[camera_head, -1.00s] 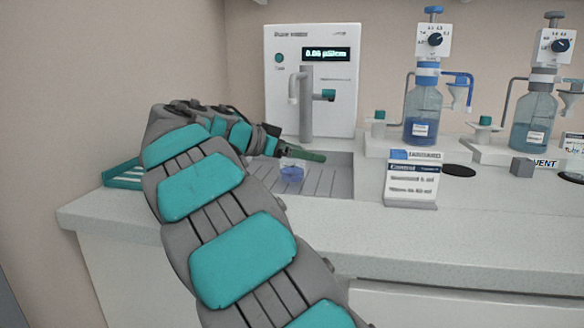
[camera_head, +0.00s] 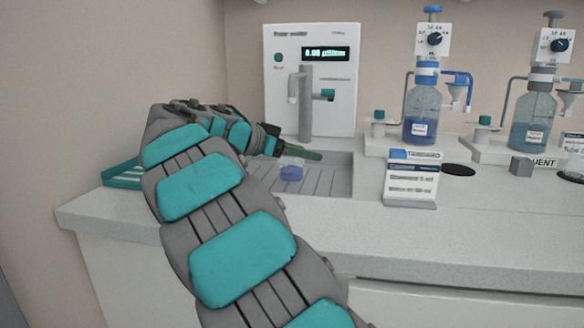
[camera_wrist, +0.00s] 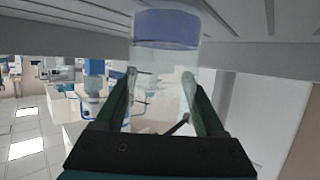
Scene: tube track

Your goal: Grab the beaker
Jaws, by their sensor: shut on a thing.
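The beaker (camera_head: 291,171) is a small clear vessel with blue liquid at its bottom. In the head view it is upright at the grey drain tray, below the dispenser spout; I cannot tell whether its base touches the tray. My gripper (camera_head: 300,154) reaches it from the left and is shut on its upper part, one green finger showing in front. In the wrist view, which is upside down, the beaker (camera_wrist: 166,30) shows between the two fingers of my gripper (camera_wrist: 159,74), with its blue base toward the top. Its clear wall is hard to make out.
The white water dispenser (camera_head: 335,95) stands behind the drain tray (camera_head: 330,178). A white label stand (camera_head: 411,180) is to the right on the counter. Two bottles with dispensers (camera_head: 422,115) (camera_head: 534,120) stand further right. A teal rack (camera_head: 122,175) lies at the left.

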